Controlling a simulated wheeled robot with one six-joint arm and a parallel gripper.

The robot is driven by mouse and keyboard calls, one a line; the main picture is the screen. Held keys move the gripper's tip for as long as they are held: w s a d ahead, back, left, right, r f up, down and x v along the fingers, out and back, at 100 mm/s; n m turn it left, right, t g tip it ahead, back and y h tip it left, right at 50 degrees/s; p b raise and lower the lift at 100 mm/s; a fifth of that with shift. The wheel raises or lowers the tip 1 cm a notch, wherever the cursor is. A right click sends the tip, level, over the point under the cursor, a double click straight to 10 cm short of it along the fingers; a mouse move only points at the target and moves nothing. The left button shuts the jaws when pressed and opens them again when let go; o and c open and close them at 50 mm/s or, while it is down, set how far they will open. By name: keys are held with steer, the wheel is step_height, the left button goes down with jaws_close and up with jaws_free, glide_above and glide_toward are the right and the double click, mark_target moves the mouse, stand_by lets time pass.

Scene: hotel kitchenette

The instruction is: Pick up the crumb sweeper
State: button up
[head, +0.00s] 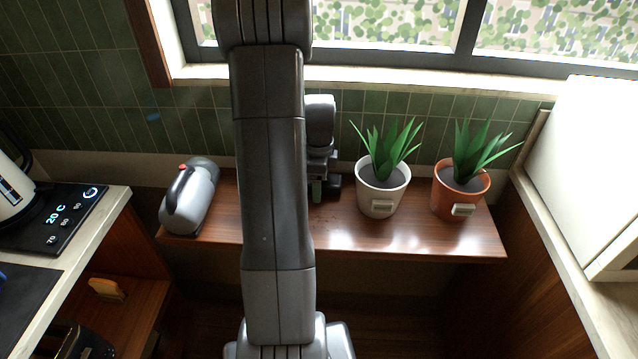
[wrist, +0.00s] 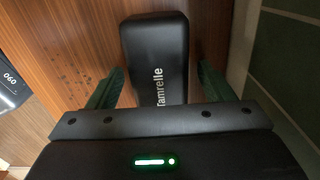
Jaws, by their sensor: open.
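A black, rounded block lettered "Tamrelle" (wrist: 156,58) shows in the wrist view, on or just above the brown wood. It reaches down between the fingers of my gripper (wrist: 160,90), which are open on both sides of it with gaps. It may be the crumb sweeper. In the head view my arm seems to hide it, and my gripper (head: 318,190) shows only partly beside the arm, low over the shelf. A grey, rounded appliance with a dark handle and a red button (head: 192,197) stands at the shelf's left end. I cannot tell for certain which one is the sweeper.
The wooden shelf (head: 430,240) runs under the window along a green tiled wall (head: 100,100). A white plant pot (head: 382,190) and an orange plant pot (head: 460,193) stand to the right. Dark specks (wrist: 85,85) lie on the wood.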

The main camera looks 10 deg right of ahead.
steer(key=shift+f, duration=0.15)
steer(key=c, duration=1.1)
step_height(320, 180, up, 10)
steer(key=shift+r, duration=0.1)
